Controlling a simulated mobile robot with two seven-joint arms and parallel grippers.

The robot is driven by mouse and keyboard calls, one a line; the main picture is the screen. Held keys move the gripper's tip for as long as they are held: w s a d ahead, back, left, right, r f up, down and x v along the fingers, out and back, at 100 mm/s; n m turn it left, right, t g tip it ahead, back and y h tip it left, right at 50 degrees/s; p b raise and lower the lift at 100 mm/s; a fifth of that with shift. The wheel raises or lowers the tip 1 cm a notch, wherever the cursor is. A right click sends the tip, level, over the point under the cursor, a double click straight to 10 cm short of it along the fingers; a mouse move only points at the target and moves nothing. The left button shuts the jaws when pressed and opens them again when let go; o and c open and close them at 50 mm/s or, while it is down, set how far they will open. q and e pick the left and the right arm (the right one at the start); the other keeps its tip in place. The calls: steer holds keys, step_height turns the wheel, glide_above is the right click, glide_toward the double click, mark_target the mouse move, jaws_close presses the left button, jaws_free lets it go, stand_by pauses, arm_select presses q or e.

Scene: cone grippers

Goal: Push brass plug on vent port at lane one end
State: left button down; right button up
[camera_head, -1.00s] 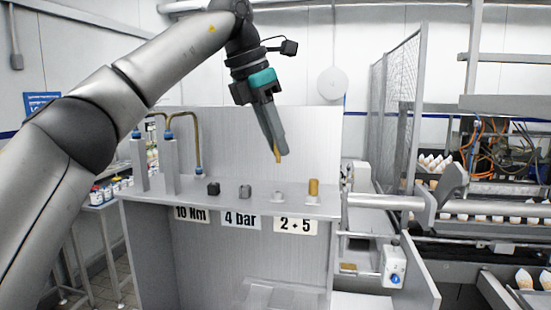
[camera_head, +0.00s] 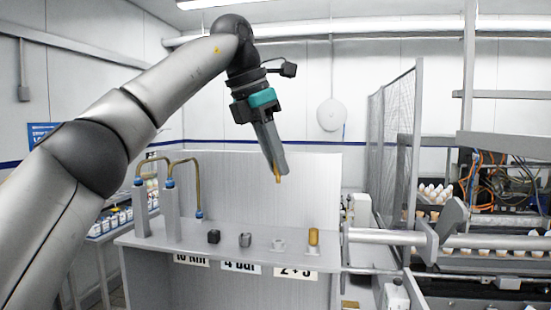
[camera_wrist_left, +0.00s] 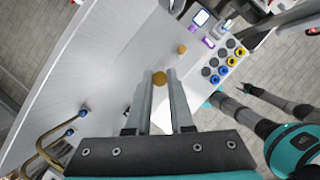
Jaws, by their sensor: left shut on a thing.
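My left gripper (camera_head: 277,172) hangs above the grey shelf (camera_head: 140,238), fingers pointing down and shut on a brass plug (camera_head: 278,179). The plug shows as a round brass end between the fingertips in the left wrist view (camera_wrist_left: 158,78). Another brass cylinder (camera_head: 313,237) stands on the shelf, below and right of the gripper. To its left stand a pale ring-shaped fitting (camera_head: 278,245), a grey fitting (camera_head: 245,240) and a black block (camera_head: 213,236). I cannot tell which part is the vent port. The held plug is clear of the shelf.
Bent brass pipes with blue collars (camera_head: 198,212) stand at the shelf's left. A pale back panel (camera_head: 315,190) rises behind the shelf. A horizontal grey bar (camera_head: 385,236) and a mesh guard (camera_head: 390,140) are to the right. Air around the held plug is clear.

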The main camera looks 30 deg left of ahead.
arm_select(q)
steer(key=shift+r, duration=1.35)
